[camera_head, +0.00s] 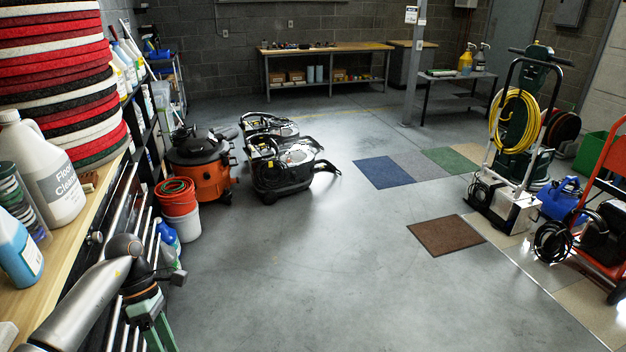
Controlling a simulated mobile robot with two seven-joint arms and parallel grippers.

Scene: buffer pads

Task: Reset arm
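My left arm comes in at the lower left, with a silver link rising to a bent joint and a dark wrist part pointing down. My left gripper (154,333) seems to be the greenish part below the wrist. It is cut off by the bottom edge, so its opening and anything in it cannot be told. My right gripper is not in view. A tall stack of red, white and black buffer pads (62,82) stands on the wooden shelf top (62,262), above and behind my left arm.
A white floor cleaner jug (52,185) and a blue bottle (18,250) stand on the shelf top near my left arm. An orange vacuum (205,180) and floor machines (285,170) stand beyond. The middle floor is clear. Wheeled machines stand at the right.

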